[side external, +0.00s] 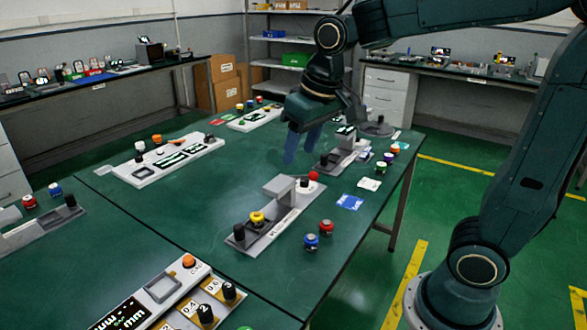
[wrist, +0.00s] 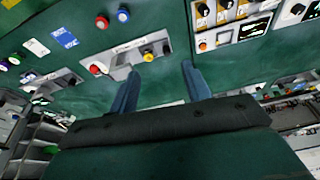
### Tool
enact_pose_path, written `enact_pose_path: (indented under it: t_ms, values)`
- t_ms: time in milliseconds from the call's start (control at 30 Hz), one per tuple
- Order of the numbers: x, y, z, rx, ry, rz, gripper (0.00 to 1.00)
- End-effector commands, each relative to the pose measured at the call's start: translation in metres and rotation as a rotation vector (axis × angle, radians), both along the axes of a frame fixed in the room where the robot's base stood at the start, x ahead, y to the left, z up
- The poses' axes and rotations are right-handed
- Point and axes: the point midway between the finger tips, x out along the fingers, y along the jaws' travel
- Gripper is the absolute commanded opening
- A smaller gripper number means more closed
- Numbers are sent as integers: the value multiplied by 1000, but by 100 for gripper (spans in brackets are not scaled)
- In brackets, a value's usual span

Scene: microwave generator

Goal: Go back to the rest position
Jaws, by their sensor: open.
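My gripper (side external: 302,143) hangs above the green table, with its two blue fingers apart and nothing between them. In the wrist view the fingers (wrist: 155,85) point toward the table and stand open. Below and nearer the side camera is a grey device (side external: 275,218) with a red knob (side external: 314,176), a yellow knob (side external: 257,218) and a raised grey block (side external: 279,187). The same device (wrist: 125,57) shows in the wrist view just beyond the fingertips, apart from them as far as I can tell.
Loose red (side external: 326,227) and blue (side external: 311,241) buttons and a blue card (side external: 349,202) lie near the table edge. A white panel (side external: 160,160) lies to the left. Another device (side external: 340,155) stands close to the gripper's right. A button panel (side external: 180,300) is in front.

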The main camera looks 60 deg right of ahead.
Motion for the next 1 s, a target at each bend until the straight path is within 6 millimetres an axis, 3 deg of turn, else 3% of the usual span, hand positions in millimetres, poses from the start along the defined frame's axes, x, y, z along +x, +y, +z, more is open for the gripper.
enact_pose_path:
  t_ms: [267, 600, 800, 1000]
  values:
    - [-61, 0, 8, -12, -79, 32, 48]
    - [-124, -1, -2, -28, -168, 70, 48]
    - [-143, -1, -10, -35, -197, 81, 48]
    - [-148, -1, -13, -36, -203, 85, 48]
